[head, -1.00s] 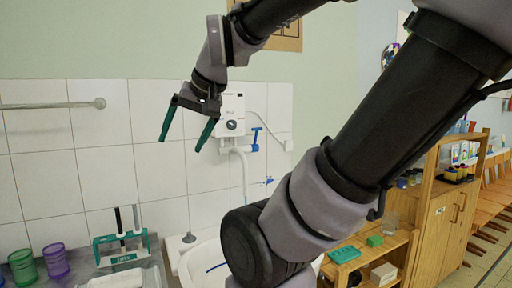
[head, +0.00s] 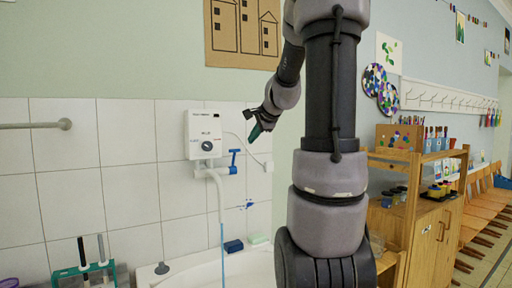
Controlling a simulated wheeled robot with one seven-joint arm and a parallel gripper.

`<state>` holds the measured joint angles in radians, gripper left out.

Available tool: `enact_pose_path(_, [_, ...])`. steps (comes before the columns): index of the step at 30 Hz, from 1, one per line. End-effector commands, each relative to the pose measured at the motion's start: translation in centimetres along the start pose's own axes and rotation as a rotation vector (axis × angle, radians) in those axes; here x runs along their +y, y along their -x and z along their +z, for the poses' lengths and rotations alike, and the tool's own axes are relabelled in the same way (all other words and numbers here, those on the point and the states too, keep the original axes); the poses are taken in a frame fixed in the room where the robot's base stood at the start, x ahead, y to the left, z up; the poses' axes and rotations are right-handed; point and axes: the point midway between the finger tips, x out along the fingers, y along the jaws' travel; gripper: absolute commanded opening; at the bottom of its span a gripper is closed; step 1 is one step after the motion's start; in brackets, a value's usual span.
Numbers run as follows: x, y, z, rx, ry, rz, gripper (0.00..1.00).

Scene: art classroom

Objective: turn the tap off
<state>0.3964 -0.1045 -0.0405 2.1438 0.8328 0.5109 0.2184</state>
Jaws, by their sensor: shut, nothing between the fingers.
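The tap is a white fitting with a blue T-shaped handle (head: 233,160) below the white water heater (head: 203,134) on the tiled wall. A thin blue stream of water (head: 222,250) shows below the white spout pipe (head: 219,196), over the white basin (head: 205,272). My gripper (head: 254,137) is shut and empty. It is up and to the right of the blue handle, and appears apart from it. My arm hides the right end of the basin.
A blue sponge (head: 233,246) and a pale green one (head: 258,239) lie at the basin's back edge. A green rack (head: 85,273) stands at the lower left. A wooden shelf (head: 412,190) with jars stands at the right.

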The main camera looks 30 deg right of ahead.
Motion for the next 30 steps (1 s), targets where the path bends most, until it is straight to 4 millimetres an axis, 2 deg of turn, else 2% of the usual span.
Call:
enact_pose_path(5, [0.2,-2.4,0.0,-0.002,-0.001,0.005,0.0])
enact_pose_path(16, [0.2,-10.1,0.1,-0.002,0.001,0.004,0.0])
enact_pose_path(21, [-1.9,-11.7,0.1,-0.002,0.005,0.001,0.0])
enact_pose_path(30, [-2.9,-12.5,0.1,0.0,0.002,0.001,0.0])
